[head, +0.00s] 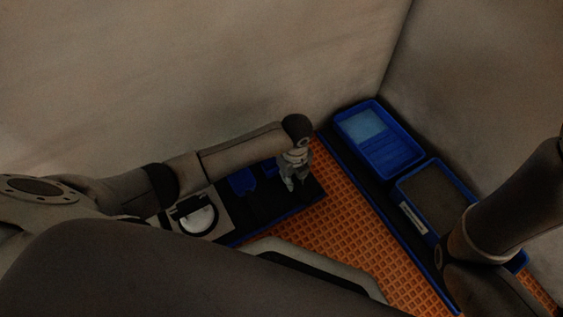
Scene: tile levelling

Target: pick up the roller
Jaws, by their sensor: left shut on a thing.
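My left gripper (290,178) points down over the dark, blue-edged shelf (268,212) along the back wall. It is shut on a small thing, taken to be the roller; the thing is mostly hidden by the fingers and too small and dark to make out. My right arm comes in at the right edge, and its gripper is out of view.
Blue pieces (242,181) lie left of the left gripper. A white round thing (198,216) sits farther left. A blue tray with pale blue content (409,160) and a grey-filled blue tray (461,178) stand at right. Orange grid flooring (350,215) lies between.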

